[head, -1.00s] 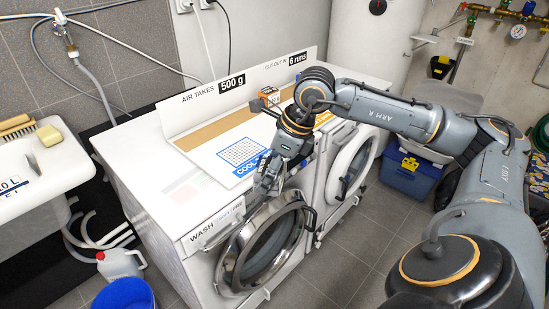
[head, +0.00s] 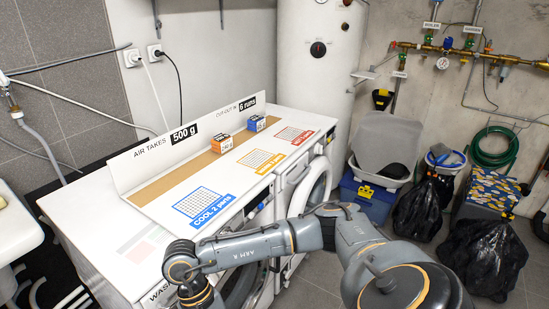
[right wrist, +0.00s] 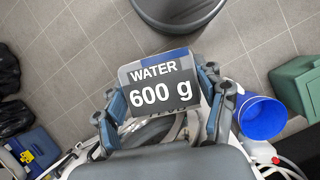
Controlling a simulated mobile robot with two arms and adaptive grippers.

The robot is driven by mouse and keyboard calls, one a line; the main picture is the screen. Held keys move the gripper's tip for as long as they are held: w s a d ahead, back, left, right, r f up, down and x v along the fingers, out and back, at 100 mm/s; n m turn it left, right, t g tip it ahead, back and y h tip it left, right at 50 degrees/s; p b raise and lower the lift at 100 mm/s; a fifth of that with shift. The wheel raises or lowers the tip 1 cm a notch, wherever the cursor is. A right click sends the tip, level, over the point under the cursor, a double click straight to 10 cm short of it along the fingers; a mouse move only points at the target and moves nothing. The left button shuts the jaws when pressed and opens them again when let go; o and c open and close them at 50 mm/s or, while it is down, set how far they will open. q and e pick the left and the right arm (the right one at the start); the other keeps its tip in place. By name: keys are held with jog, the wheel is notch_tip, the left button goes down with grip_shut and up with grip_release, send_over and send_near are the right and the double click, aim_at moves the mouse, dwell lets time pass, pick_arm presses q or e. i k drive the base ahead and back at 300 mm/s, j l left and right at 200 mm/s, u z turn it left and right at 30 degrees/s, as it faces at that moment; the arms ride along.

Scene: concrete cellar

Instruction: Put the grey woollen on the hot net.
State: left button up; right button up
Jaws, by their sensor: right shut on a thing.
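My right gripper (right wrist: 162,108) is shut on a grey block (right wrist: 160,74) marked "WATER 600 g" in the right wrist view; it looks to be the grey woollen. The block is held above the floor. In the head view my right wrist reaches the bottom left edge, and the gripper itself is out of the picture. On the white board lie three nets: a blue one marked COOL (head: 198,203), an orange one (head: 255,160) and a red one (head: 294,135), farthest right, with small print; the red one looks to be the hot net. All three look empty. My left gripper is not in view.
An orange box (head: 222,144) and a blue box (head: 256,123) stand on the board's brown strip, behind the nets. The board lies on the white machines, with an upright sign panel (head: 160,150) at its back. A blue bucket (right wrist: 262,116) stands on the floor.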

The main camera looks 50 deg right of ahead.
aim_at(292, 134)
jog(key=i+l, duration=0.1)
jog(key=l, duration=0.3)
jog(key=l+z, duration=0.1)
jog(key=l, duration=0.25)
jog(key=i+l+z, duration=0.1)
jog(key=l, duration=0.3)
jog(key=i+l, duration=0.15)
jog(key=l, duration=0.2)
jog(key=i+l+z, duration=0.1)
jog(key=l, duration=0.25)
